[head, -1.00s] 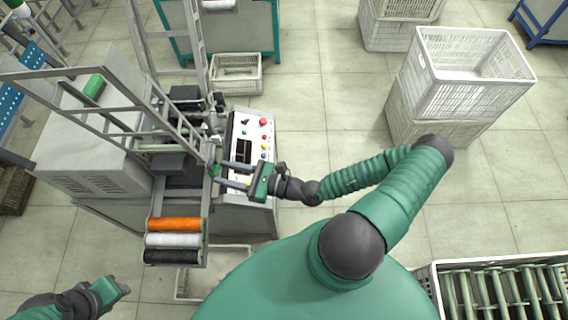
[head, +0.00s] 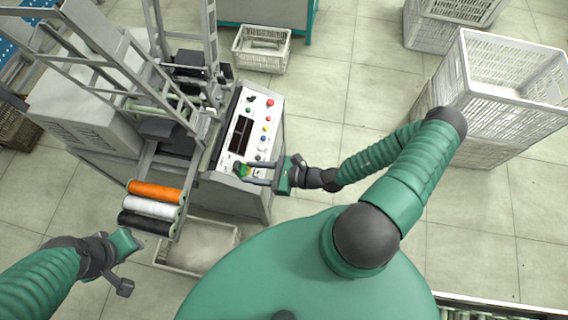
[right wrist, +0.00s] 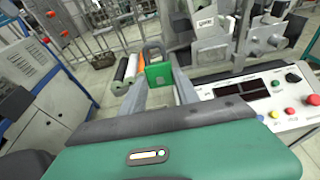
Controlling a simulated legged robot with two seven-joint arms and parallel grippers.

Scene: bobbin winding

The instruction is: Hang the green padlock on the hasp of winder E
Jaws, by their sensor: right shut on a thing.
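The green padlock (head: 241,171) is between the fingertips of my right gripper (head: 246,172), which is shut on it. In the right wrist view the padlock (right wrist: 158,75) stands with its grey shackle up, clear of other things. In the head view it appears over the near end of the winder's control panel (head: 240,140). The winder (head: 90,130) has a grey body and a tall metal frame. I cannot pick out the hasp or read a letter E. My left gripper (head: 128,243) is low at left, near the thread spools; its jaw opening is unclear.
Orange, white and black spools (head: 152,206) lie on the winder's front rack. A white crate (head: 195,248) is on the floor below it. Another crate (head: 262,48) stands behind, and stacked white crates (head: 500,90) at right. Floor between is clear.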

